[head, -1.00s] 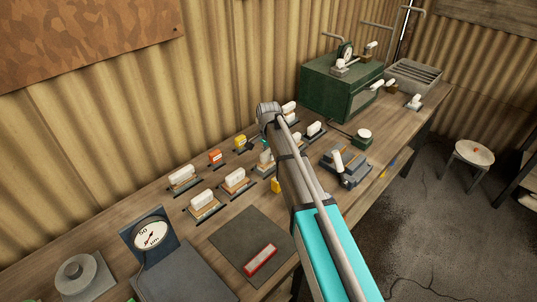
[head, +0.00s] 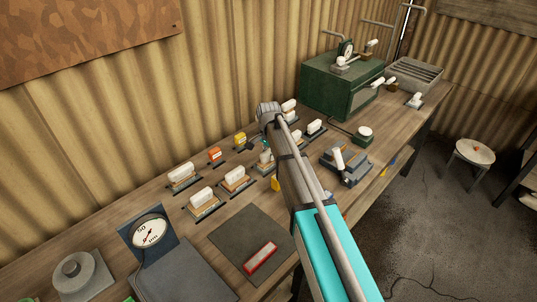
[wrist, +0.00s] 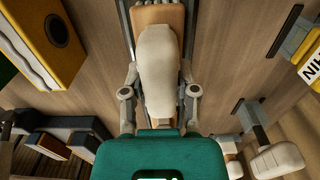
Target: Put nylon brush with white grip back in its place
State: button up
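In the wrist view a brush with a rounded white grip (wrist: 160,60) and a tan wooden block (wrist: 158,17) lies straight ahead of my gripper (wrist: 160,82). One finger is on each side of the grip, close against it, and the gripper looks shut on it. Dark rails run along both sides of the block, like a holder on the bench. The bristles are hidden.
Other white-gripped brushes (head: 184,172) sit in holders on the wooden bench (head: 160,203). A yellow box (wrist: 45,40) is close at left in the wrist view. A dark mat (head: 225,240) holds a red-edged block (head: 261,258). A green cabinet (head: 335,88) stands farther back.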

jog(key=o, duration=0.5)
jog(key=shift+r, duration=0.15)
